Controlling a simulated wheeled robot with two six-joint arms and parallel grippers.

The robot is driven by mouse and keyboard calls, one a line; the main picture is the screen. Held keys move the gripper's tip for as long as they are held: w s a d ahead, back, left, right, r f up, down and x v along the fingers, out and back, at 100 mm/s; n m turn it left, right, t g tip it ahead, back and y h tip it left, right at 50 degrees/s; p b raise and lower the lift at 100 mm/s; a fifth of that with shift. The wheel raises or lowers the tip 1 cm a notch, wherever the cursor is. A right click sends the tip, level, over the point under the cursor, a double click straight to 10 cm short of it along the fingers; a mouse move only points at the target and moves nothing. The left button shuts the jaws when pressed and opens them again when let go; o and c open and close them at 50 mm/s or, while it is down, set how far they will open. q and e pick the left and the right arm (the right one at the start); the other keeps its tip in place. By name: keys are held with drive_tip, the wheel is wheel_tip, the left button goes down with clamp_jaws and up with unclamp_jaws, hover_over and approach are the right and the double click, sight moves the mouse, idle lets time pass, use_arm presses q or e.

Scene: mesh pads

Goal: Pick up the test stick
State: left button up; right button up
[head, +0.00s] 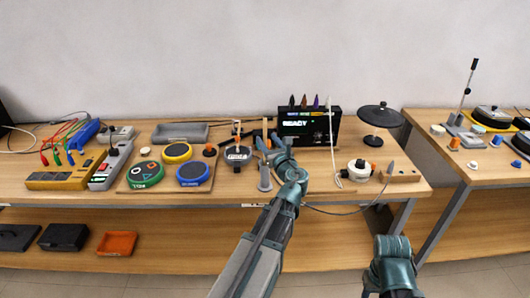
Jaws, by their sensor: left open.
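My left gripper (269,143) is open over the middle of the workbench, in front of the black display box's left side. A pale wooden upright piece (266,127), which may be the test stick, shows just behind its fingers; I cannot tell whether it stands between them or beyond them. A grey cylinder (265,179) stands below the fingers, partly beside my wrist. No contact can be made out. Only a teal part of my right arm shows at the bottom right; its gripper is out of view.
The black display box (309,126) reads READY. Left are round pads on a board (165,186), a grey tray (180,132) and a yellow power strip (62,178). Right are a black cymbal-like disc (380,112), a white round device (358,170) and a wooden block (402,176). Cables cross the bench.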

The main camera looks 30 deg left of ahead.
use_arm(q)
drive_tip(key=x, duration=0.6)
drive_tip(key=shift+r+p, duration=0.25)
drive_tip(key=shift+p, duration=0.05)
clamp_jaws()
idle(1.3)
